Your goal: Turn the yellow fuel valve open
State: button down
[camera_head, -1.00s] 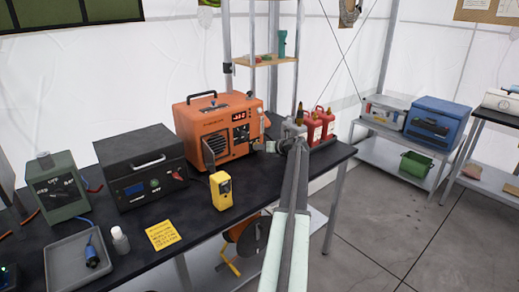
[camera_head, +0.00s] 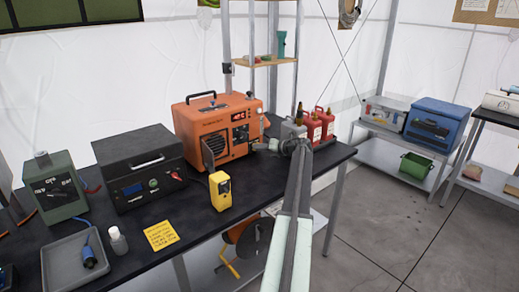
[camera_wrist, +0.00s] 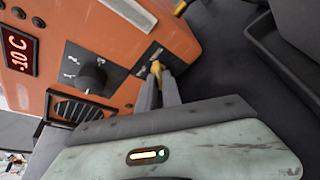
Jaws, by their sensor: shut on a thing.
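The yellow fuel valve (camera_wrist: 156,67) is a small yellow handle on a dark panel of the orange heater (camera_wrist: 80,40) in the wrist view. My gripper (camera_wrist: 158,82) has its two grey fingers shut on this handle, and the fingers cover part of it. In the head view the orange heater (camera_head: 215,128) stands at the back of the black table. My gripper (camera_head: 276,145) reaches its right side there. The valve itself is too small or hidden to make out in the head view.
Red fuel cans (camera_head: 320,125) stand close to the right of my gripper. A black power unit (camera_head: 140,170), a yellow meter (camera_head: 220,190) and a grey tray (camera_head: 75,262) share the table (camera_head: 190,220). The floor at right is clear.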

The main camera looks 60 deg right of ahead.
jog(key=shift+w+d+r, duration=0.1)
jog(key=c, duration=1.5)
grip_release()
jog(key=p+v, duration=0.2)
jog(key=v, duration=0.6)
